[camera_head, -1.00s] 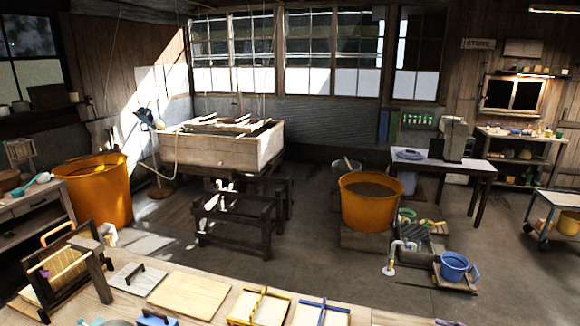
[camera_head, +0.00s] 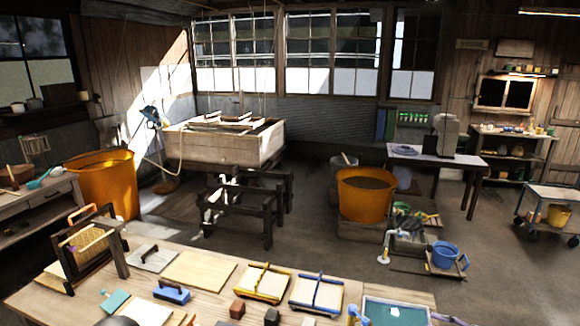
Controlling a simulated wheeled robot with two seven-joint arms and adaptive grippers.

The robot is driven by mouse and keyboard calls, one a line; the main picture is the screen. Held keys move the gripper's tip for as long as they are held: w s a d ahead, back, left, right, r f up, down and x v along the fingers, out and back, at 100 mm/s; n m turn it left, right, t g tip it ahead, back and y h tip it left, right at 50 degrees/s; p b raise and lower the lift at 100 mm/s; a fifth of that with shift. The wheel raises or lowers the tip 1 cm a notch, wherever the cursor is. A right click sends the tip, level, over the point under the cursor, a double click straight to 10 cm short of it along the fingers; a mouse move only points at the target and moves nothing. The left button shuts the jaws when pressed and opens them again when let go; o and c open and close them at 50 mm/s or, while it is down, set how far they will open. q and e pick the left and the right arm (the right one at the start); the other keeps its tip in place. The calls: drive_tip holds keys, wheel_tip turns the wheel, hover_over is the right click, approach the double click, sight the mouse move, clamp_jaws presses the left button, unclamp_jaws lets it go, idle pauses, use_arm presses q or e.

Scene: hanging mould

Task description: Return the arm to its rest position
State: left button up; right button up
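Neither of my grippers can be made out in the head view. A hanging wooden mould (camera_head: 225,120) sits at the top of a large wooden vat (camera_head: 215,147), with thin lines running up from it. The vat stands on a dark timber frame at the back left.
A workbench (camera_head: 66,312) crosses the foreground. It carries a dark upright frame (camera_head: 113,247), a bare board (camera_head: 199,269), yellow-edged (camera_head: 262,283) and blue-edged (camera_head: 316,294) moulds, and a teal tray (camera_head: 395,312). Orange tubs (camera_head: 105,185) (camera_head: 365,197) stand beyond.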

drive_tip(key=w+a+f+m+t+h, duration=0.6)
drive_tip(key=w+a+f+m+h, duration=0.35)
drive_tip(key=f, duration=0.35)
drive_tip(key=s+a+f+m+g, duration=0.25)
drive_tip(key=f+m, duration=0.25)
drive_tip(key=f, duration=0.3)
drive_tip(key=s+a+f+m+g+h, duration=0.1)
drive_tip(key=s+a+f+g, duration=0.2)
drive_tip(key=s+a+f, duration=0.3)
drive_tip(key=s+a+f+m+g+h, duration=0.2)
drive_tip(key=s+a+f+g, duration=0.15)
drive_tip(key=s+f, duration=0.45)
drive_tip(key=s+a+g, duration=0.3)
drive_tip(key=s, duration=0.6)
drive_tip(key=s+a+g, duration=0.3)
drive_tip(key=s, duration=0.6)
use_arm(q)
wheel_tip(320, 180, down, 22)
drive_tip(key=b, duration=2.2)
drive_tip(key=shift+w+f, duration=0.15)
drive_tip(key=shift+w, duration=0.25)
use_arm(e)
wheel_tip(320, 180, down, 21)
drive_tip(key=w+a, duration=0.1)
drive_tip(key=w, duration=0.1)
drive_tip(key=shift+t, duration=0.4)
